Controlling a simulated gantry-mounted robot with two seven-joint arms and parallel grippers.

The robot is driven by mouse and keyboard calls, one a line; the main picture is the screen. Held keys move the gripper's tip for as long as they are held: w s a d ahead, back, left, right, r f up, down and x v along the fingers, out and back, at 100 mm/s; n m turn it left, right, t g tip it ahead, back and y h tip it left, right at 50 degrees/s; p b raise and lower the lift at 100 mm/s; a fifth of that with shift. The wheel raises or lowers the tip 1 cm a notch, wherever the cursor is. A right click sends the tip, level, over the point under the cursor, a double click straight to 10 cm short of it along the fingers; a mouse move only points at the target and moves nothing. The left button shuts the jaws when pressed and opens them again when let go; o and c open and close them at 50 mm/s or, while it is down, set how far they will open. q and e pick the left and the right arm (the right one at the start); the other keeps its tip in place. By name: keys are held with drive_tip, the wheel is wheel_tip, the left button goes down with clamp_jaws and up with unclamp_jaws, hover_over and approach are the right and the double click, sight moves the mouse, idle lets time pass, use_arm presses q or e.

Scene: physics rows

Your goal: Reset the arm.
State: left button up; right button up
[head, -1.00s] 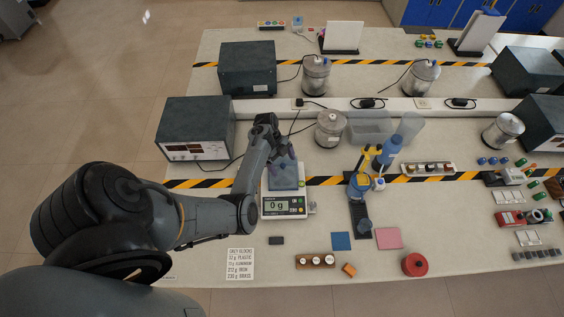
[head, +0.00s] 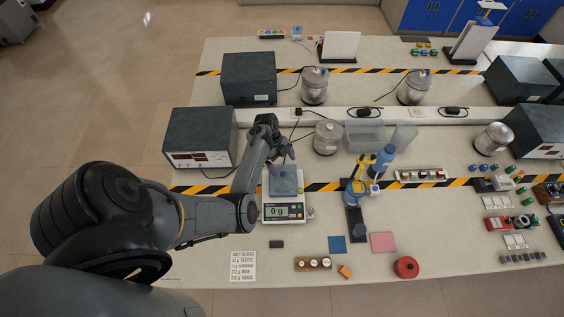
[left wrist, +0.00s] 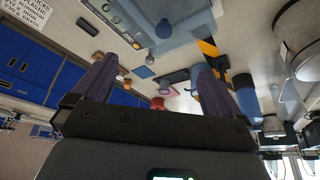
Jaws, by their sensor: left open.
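My left arm comes in from the left in the head view. Its gripper (head: 280,157) is above the back edge of the digital scale (head: 284,211), whose display reads 0 g. The scale's pan (head: 284,184) looks bare. In the left wrist view the two purple-grey fingers of my left gripper (left wrist: 152,85) stand wide apart with nothing between them. The scale (left wrist: 140,20) shows beyond them at the top of that view. My right gripper is not seen.
A power supply box (head: 200,137) stands left of my left gripper, and a metal calorimeter (head: 327,138) stands to its right. A blue and yellow stand (head: 357,190) is right of the scale. A dark block (head: 276,244), a blue square (head: 337,244) and a pink square (head: 383,242) lie in front.

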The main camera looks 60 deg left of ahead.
use_arm(q)
drive_tip(key=shift+r+p, duration=0.3)
drive_tip(key=shift+r, duration=0.25)
drive_tip(key=s+f+m+g+y, duration=0.1)
drive_tip(key=s+f+g+y, duration=0.1)
drive_tip(key=s, duration=0.7)
drive_tip(key=s+f+m+g+y, duration=0.1)
drive_tip(key=s+f+g+y, duration=0.15)
drive_tip(key=s, duration=0.65)
drive_tip(key=d+r+n+t, duration=0.1)
drive_tip(key=d+r, duration=0.3)
drive_tip(key=d, duration=0.3)
drive_tip(key=d+r+n+t+y, duration=0.1)
drive_tip(key=d+r+n, duration=0.1)
drive_tip(key=d+r, duration=0.35)
drive_tip(key=d+r+n+t, duration=0.1)
drive_tip(key=d+r+t, duration=0.1)
drive_tip(key=d, duration=0.7)
drive_tip(key=w+d+r+n+t+h, duration=0.1)
drive_tip(key=w+d+r+n+t, duration=0.1)
drive_tip(key=d+r+n, duration=0.4)
wheel_tip(320, 180, up, 4)
drive_tip(key=w+n, duration=0.1)
drive_tip(key=n, duration=0.3)
drive_tip(key=shift+w+d+f+t, duration=0.15)
drive_tip(key=shift+w+d+t, duration=0.1)
drive_tip(key=shift+w+t, duration=0.1)
